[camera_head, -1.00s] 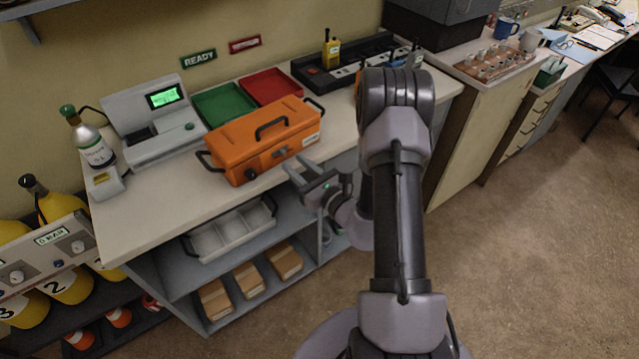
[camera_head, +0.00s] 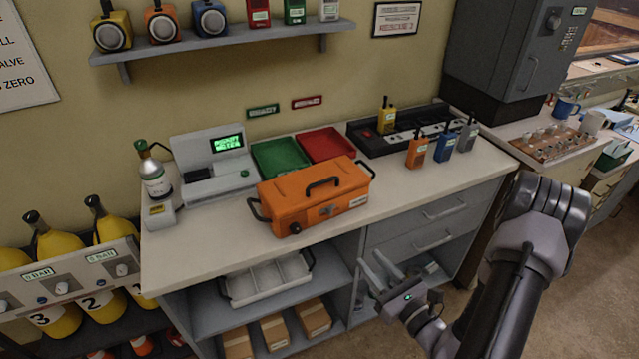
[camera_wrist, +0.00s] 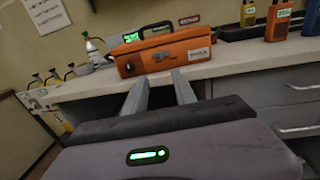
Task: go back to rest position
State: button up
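My gripper (camera_head: 379,272) is in front of the counter, below the countertop edge and right of the white tray on the shelf. Its two grey fingers are apart with nothing between them. In the wrist view my gripper (camera_wrist: 160,92) points toward the counter, its fingers spread and empty. The orange case (camera_head: 315,197) stands shut on the countertop, handle up, apart from my gripper. It also shows in the wrist view (camera_wrist: 160,56).
The counter (camera_head: 210,236) carries a grey meter (camera_head: 212,170), a gas bottle (camera_head: 154,176), a green tray (camera_head: 281,157), a red tray (camera_head: 327,144) and a radio charger (camera_head: 375,138). A white divided tray (camera_head: 268,279) sits on the shelf below. Brown floor is free at the right.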

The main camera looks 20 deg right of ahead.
jog(key=a+r+n+g+y, duration=0.6)
jog(key=a+r+n+y, duration=0.5)
jog(key=a, duration=0.4)
jog(key=s+a+r+n+g+h, duration=0.1)
jog(key=s+a+r+n+g, duration=0.1)
jog(key=s+a+n+g, duration=0.8)
jog(key=s+d+n+h, duration=0.2)
jog(key=s+n+h, duration=0.3)
jog(key=n+h, duration=0.15)
jog(key=w+d+r+n+t+h, duration=0.1)
jog(key=d+r+n+t+h, duration=0.1)
jog(key=r, duration=0.4)
jog(key=shift+w+d+r+t+h+b, duration=0.35)
jog(key=shift+d+t+h, duration=0.25)
jog(key=shift+t+h, duration=0.45)
jog(key=shift+n, duration=0.25)
